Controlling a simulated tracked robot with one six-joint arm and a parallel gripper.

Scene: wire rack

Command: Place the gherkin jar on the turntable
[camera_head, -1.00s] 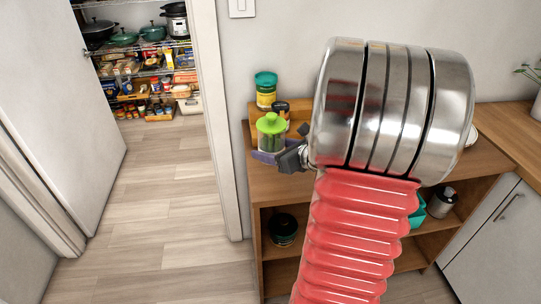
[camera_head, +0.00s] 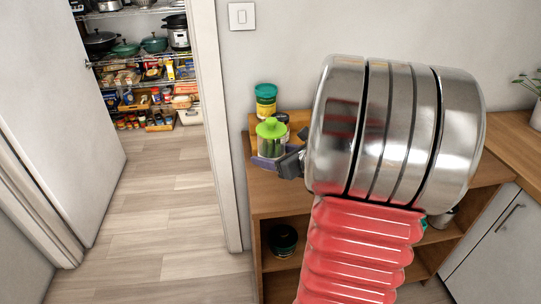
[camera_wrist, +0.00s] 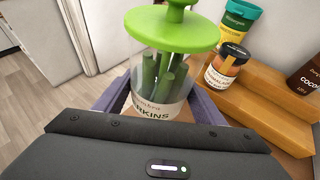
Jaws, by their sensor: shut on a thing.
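The gherkin jar (camera_head: 271,139) is clear with a bright green lid and green gherkins inside. It stands upright at the left end of the wooden unit's top. In the wrist view the jar (camera_wrist: 165,75) sits between my purple-grey fingers, its label partly cut off by the gripper body. My gripper (camera_head: 273,160) is shut on it. Whether the jar's base touches the wood is hidden. I cannot make out the turntable in either view; my metal arm links hide much of the unit's top.
Behind the jar, a wooden stepped stand (camera_wrist: 262,105) holds a dark-lidded jar (camera_wrist: 226,66) and a teal-lidded tub (camera_head: 265,99); a brown cocoa container (camera_wrist: 307,78) is to the right. A door (camera_head: 50,110) stands open onto a stocked wire rack (camera_head: 150,78). The floor between is clear.

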